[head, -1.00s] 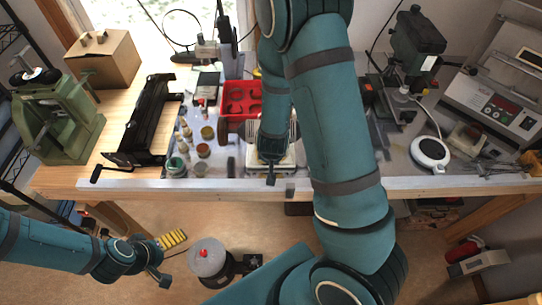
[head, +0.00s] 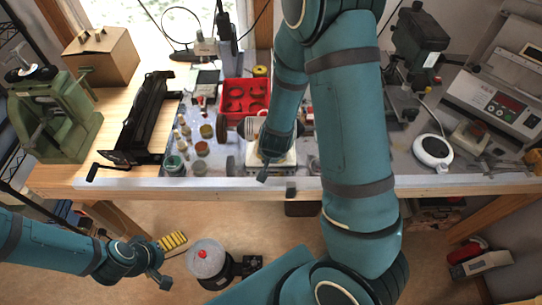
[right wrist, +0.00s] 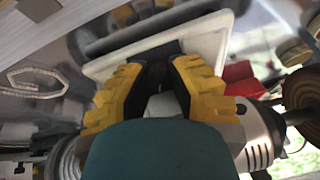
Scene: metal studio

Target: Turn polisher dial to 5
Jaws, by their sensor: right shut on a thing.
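The polisher (head: 250,128) stands on a pale base near the bench's front edge, with a brown wheel (head: 222,128) on its left. My right arm comes down over it and hides its front and the right gripper in the head view. In the right wrist view my right gripper's yellow fingers (right wrist: 163,75) close on a small pale grey piece at the polisher, apparently its dial. The dial's markings are hidden. The grey motor housing (right wrist: 258,138) lies beside the fingers. My left gripper (head: 173,240) hangs low at the left, away from the bench; its opening is unclear.
A red tray (head: 246,92) is behind the polisher, small jars (head: 201,149) to its left. A drill press (head: 412,60) and a round white device (head: 432,151) stand to the right. A black tool (head: 148,120) and green machine (head: 50,125) are further left.

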